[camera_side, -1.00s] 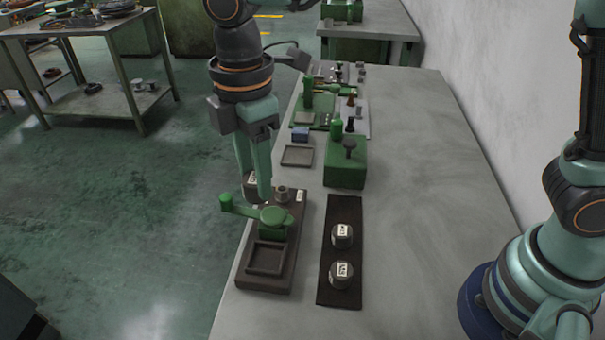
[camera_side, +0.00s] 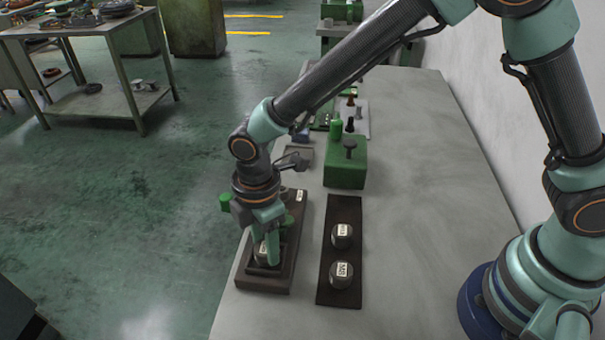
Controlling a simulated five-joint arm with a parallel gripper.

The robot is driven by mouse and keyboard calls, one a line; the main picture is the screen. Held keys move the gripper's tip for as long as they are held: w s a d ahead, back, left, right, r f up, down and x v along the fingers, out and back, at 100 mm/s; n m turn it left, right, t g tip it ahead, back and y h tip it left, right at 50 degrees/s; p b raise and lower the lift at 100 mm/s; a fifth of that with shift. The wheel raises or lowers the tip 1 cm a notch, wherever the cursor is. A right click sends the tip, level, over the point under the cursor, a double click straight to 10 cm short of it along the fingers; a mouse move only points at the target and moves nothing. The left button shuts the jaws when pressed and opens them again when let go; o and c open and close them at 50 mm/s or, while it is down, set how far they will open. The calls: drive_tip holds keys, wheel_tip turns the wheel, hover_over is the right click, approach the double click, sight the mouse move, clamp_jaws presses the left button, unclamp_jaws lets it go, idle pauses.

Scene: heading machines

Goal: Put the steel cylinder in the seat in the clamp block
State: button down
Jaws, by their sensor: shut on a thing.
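My gripper (camera_side: 266,258) points down at this seat and is shut on the steel cylinder (camera_side: 262,252), a dark grey piece with a white label. The cylinder is upright, within the outline of the frame. My fingers hide part of it, so I cannot tell whether its bottom touches the seat floor.
Two similar labelled cylinders (camera_side: 341,236) (camera_side: 341,273) stand on a dark strip (camera_side: 343,208) to the right. A green block with a knob (camera_side: 346,172) stands behind it, with small fixtures farther back. The bench's right side (camera_side: 425,180) is clear.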

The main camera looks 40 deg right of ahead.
drive_tip(key=shift+f, duration=0.1)
drive_tip(key=shift+c, duration=1.7)
unclamp_jaws()
drive_tip(key=shift+f, duration=0.1)
wheel_tip(320, 180, up, 12)
drive_tip(key=d+r+m+t, duration=0.2)
drive_tip(key=d+r+m, duration=0.5)
drive_tip(key=d, duration=0.6)
drive_tip(key=s+d+r+m+t, duration=0.1)
drive_tip(key=s+d+m+t, duration=0.2)
drive_tip(key=d+m, duration=0.8)
drive_tip(key=shift+s+d+r+t, duration=0.15)
drive_tip(key=shift+s+d+t, duration=0.15)
drive_tip(key=shift+s+d, duration=1.05)
drive_tip(key=shift+w+d, duration=0.1)
drive_tip(key=shift+w, duration=0.05)
